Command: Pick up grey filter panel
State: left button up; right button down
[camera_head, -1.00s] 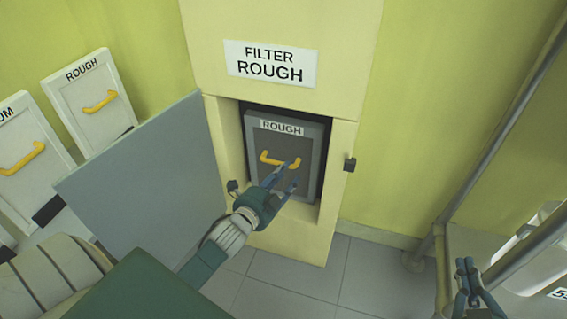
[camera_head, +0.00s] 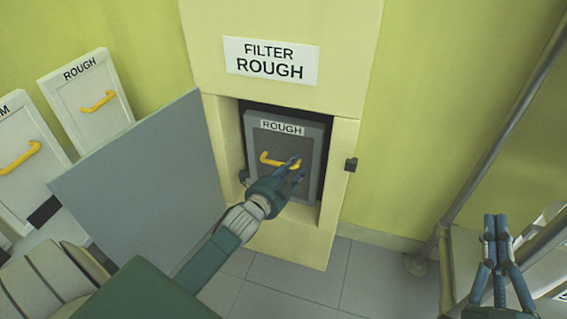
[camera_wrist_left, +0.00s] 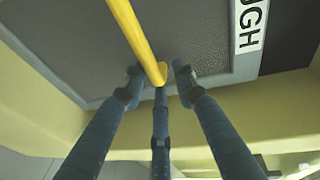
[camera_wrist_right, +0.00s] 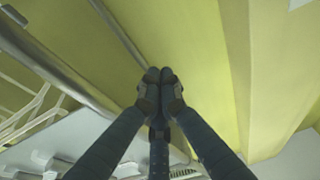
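The grey filter panel (camera_head: 279,183), labelled ROUGH and fitted with a yellow handle (camera_head: 279,161), sits in the recess of the cream housing. My left gripper (camera_head: 296,168) is at the panel's front, by the right end of the handle. In the left wrist view its fingers (camera_wrist_left: 158,76) are spread, with the handle's end (camera_wrist_left: 140,42) just ahead of and between the tips; I cannot tell whether they touch it. My right gripper (camera_head: 495,222) is at the lower right, away from the panel. Its fingertips (camera_wrist_right: 160,78) are together with nothing between them.
The housing's grey door (camera_head: 145,190) stands open on the left. White panels with yellow handles, one labelled ROUGH (camera_head: 88,100), lean against the left wall. A metal pipe frame (camera_head: 490,130) stands at the right. Grey floor (camera_head: 300,272) is clear below the housing.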

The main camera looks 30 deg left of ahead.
pick_arm(q)
grip_shut()
jog(key=shift+r, duration=0.3)
